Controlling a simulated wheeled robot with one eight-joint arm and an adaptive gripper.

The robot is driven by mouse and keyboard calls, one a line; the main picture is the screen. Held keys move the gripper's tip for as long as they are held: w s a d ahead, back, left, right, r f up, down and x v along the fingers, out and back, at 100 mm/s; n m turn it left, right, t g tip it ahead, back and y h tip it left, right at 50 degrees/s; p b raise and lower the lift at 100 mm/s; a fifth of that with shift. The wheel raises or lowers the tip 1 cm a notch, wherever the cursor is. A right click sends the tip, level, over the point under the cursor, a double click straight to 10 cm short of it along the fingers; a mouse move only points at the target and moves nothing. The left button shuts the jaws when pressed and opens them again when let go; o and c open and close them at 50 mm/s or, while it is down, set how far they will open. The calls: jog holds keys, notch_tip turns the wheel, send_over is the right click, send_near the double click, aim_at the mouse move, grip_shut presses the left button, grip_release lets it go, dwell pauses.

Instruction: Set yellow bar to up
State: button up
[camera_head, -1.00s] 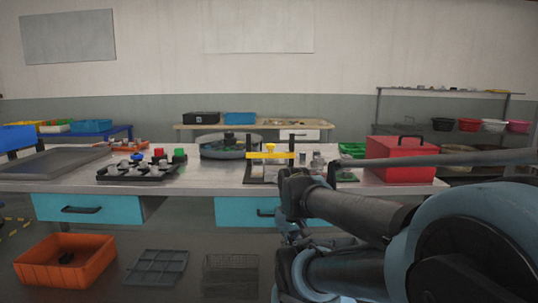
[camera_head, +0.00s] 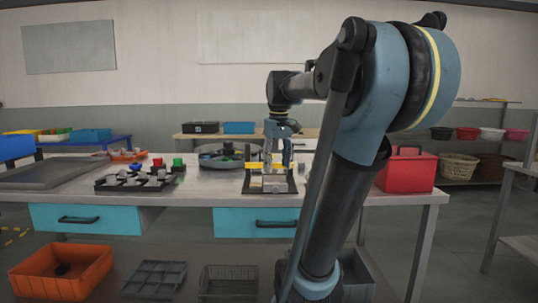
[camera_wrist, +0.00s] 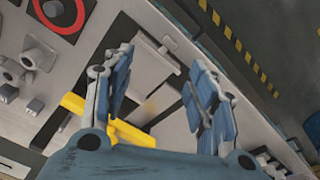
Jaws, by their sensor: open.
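The yellow bar (camera_wrist: 108,122) crosses the lower left of the wrist view. In the head view the yellow bar (camera_head: 263,167) shows only partly behind my gripper, on a small stand with a dark base (camera_head: 253,187). My gripper (camera_wrist: 160,62) is open and empty. Its two blue-grey fingers straddle part of the stand in the wrist view, with the bar beside and partly behind the left finger. In the head view my gripper (camera_head: 278,166) hangs pointing down over the stand. I cannot tell whether a finger touches the bar.
A black tray with grey parts and coloured knobs (camera_head: 140,180) is left of the stand. A round grey tank (camera_head: 222,156) is behind it. A red box (camera_head: 407,170) stands to the right. The grey tabletop (camera_head: 220,184) has free room between tray and stand.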

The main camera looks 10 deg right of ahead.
jog(key=w+r+n+g, duration=0.1)
jog(key=w+r+n, duration=0.2)
jog(key=w+r, duration=1.45)
jog(key=f, duration=1.8)
jog(key=shift+w+d, duration=0.25)
